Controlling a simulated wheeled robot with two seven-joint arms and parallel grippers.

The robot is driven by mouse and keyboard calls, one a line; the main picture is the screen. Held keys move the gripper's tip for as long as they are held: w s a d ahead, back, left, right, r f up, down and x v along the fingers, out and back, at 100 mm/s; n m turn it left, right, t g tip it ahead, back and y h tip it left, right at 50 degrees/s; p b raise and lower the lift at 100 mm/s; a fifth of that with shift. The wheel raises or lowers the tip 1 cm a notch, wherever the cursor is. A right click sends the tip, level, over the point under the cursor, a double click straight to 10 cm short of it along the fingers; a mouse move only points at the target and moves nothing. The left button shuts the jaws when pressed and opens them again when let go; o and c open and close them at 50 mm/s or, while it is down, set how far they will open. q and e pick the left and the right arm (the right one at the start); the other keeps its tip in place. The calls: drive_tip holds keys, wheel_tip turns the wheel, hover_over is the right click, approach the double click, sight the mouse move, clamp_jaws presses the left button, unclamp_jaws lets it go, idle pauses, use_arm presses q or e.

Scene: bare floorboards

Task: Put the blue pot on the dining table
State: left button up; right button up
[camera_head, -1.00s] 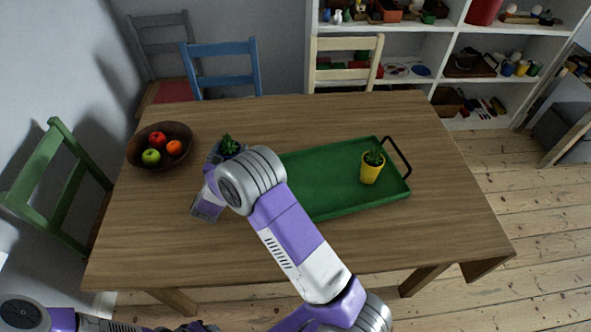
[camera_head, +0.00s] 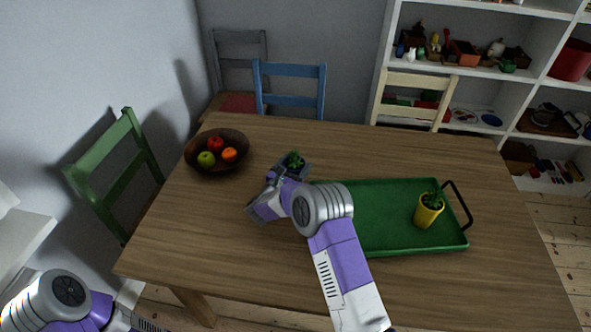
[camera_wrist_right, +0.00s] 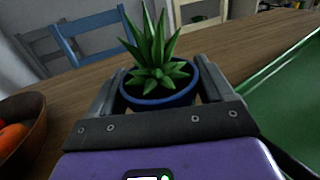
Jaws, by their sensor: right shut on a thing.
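The blue pot (camera_wrist_right: 158,102) holds a spiky green plant and sits between the two fingers of my right gripper (camera_wrist_right: 160,92) in the right wrist view. The fingers are shut on its sides. In the head view my right gripper (camera_head: 292,170) is over the wooden dining table (camera_head: 210,235), left of the green tray, and the plant (camera_head: 295,160) shows between its fingers. The pot's body is mostly hidden there. I cannot tell whether its base touches the table. My left arm shows at the lower left, with its gripper out of view.
A green tray (camera_head: 385,235) with a yellow potted plant (camera_head: 429,209) lies right of my gripper. A brown fruit bowl (camera_head: 237,167) stands to the left. Chairs surround the table's far and left sides. White shelves (camera_head: 390,40) stand behind. The table's front left is clear.

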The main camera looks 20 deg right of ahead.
drive_tip(key=shift+f, duration=0.3)
drive_tip(key=shift+f, duration=0.25)
drive_tip(key=o, duration=1.1)
drive_tip(key=shift+r, duration=0.15)
drive_tip(key=shift+s+a+r, duration=0.1)
drive_tip(key=shift+s+a, duration=0.05)
drive_tip(key=shift+a, duration=0.15)
drive_tip(key=p+v, duration=0.2)
drive_tip(key=v, duration=0.9)
drive_tip(key=shift+s+a, duration=0.15)
drive_tip(key=shift+s, duration=0.05)
drive_tip(key=shift+p, duration=0.3)
